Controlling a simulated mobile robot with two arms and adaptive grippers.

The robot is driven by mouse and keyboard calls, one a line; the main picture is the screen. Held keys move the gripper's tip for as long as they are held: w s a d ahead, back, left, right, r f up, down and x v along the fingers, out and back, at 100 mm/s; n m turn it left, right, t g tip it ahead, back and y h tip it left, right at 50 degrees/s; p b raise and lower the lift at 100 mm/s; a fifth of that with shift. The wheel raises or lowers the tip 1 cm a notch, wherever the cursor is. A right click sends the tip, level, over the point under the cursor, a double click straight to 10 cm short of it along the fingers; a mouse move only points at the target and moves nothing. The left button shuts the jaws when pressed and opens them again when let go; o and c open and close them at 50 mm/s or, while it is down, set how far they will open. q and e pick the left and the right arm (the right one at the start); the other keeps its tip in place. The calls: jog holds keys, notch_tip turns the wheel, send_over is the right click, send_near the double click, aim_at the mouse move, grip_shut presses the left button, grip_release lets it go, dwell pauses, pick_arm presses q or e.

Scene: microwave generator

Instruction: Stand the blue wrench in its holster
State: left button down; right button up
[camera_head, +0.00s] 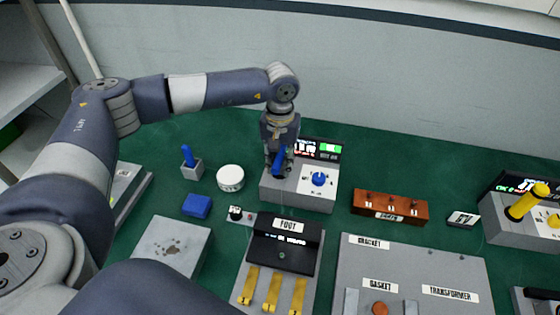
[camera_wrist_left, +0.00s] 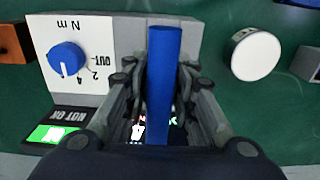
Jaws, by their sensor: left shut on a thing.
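My left gripper (camera_head: 281,168) is shut on the blue wrench (camera_head: 279,158), over the grey tester box with a blue dial. The wrench's blue cylindrical part (camera_wrist_left: 164,85) shows between the fingers in the left wrist view; the rest is hidden by the gripper. A small grey block (camera_head: 192,169) stands to the left on the green table, with a blue upright piece (camera_head: 187,154) in it. I cannot tell whether this block is the holster. My right gripper is not in view.
The tester box (camera_head: 298,200) has a blue dial (camera_head: 319,179) and a lit display (camera_head: 318,149). A white round container (camera_head: 230,177) and a blue block (camera_head: 197,206) stand to its left. A brown rack (camera_head: 389,208) and a yellow tool (camera_head: 526,203) are to the right.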

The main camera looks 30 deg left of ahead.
pick_arm(q)
jog(key=c, duration=1.2)
grip_release()
jog(key=shift+c, duration=0.2)
notch_tip(320, 180, up, 12)
jog(key=shift+f, duration=0.1)
